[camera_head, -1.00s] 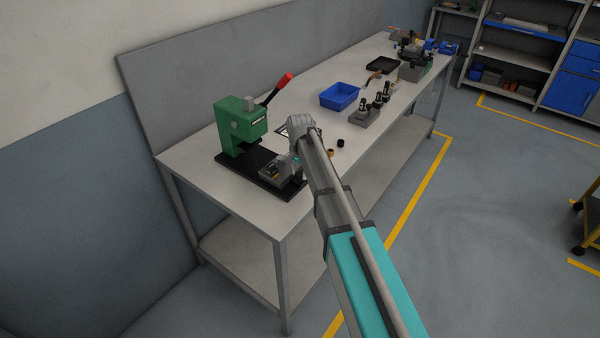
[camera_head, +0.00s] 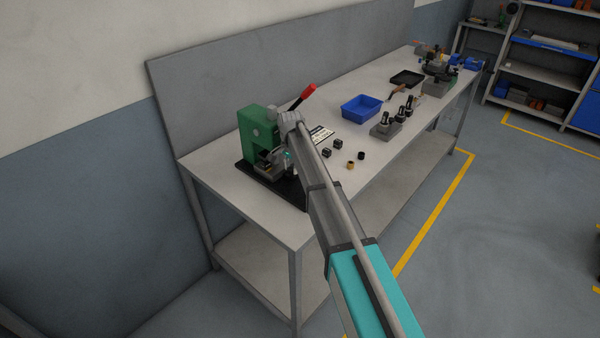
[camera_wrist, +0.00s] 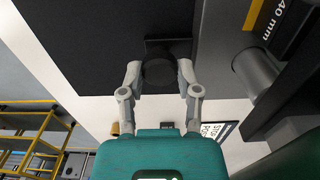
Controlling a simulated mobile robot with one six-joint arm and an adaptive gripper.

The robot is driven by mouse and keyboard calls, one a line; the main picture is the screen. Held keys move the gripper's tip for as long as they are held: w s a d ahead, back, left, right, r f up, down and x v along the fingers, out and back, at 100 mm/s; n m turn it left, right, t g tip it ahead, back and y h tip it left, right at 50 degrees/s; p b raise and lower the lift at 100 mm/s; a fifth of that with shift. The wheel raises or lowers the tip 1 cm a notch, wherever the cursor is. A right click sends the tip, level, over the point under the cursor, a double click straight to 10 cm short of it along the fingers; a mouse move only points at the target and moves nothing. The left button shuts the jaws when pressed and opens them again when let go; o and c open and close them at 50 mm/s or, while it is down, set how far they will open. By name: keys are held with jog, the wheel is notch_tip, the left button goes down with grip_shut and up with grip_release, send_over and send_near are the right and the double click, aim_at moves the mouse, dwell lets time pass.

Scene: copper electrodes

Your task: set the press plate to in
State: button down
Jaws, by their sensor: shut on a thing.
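The green press (camera_head: 250,125) stands on its black base (camera_head: 288,188) at the near left end of the table. Its grey press plate (camera_head: 268,169) sits back on the base, close to the green body and under its head. My gripper (camera_head: 287,158) is beside the plate on the right, and my arm hides part of the plate and base. In the wrist view, my gripper (camera_wrist: 159,78) is shut on a dark round knob (camera_wrist: 158,72) in front of a dark bracket. A grey cylinder (camera_wrist: 255,72) and a "40 mm" marking show to its right.
The press's red-handled lever (camera_head: 303,95) rises beside my wrist. Small dark cubes (camera_head: 338,143), a black cylinder (camera_head: 361,155) and a brass ring (camera_head: 350,165) lie right of my arm. A blue bin (camera_head: 362,107) and a grey holder (camera_head: 386,131) stand farther back.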

jog(key=shift+w+a, duration=0.2)
jog(key=shift+w, duration=0.05)
jog(key=shift+c, duration=1.5)
grip_release()
jog(key=shift+s+d, duration=0.1)
jog(key=shift+s, duration=0.05)
jog(key=s+d, duration=0.2)
jog(key=d, duration=0.1)
jog(key=s+d, duration=0.6)
jog(key=d, duration=0.1)
jog(key=shift+d+r+p, duration=0.2)
jog(key=shift+r+p, duration=0.45)
jog(key=shift+r, duration=0.05)
notch_tip(320, 180, up, 13)
jog(key=p, duration=1.3)
jog(key=s+d+f+n+b, duration=0.4)
jog(key=s+d+f+b, duration=0.6)
jog(key=s, duration=0.3)
jog(key=shift+s+f+b, duration=0.4)
jog(key=shift+f+b, duration=0.1)
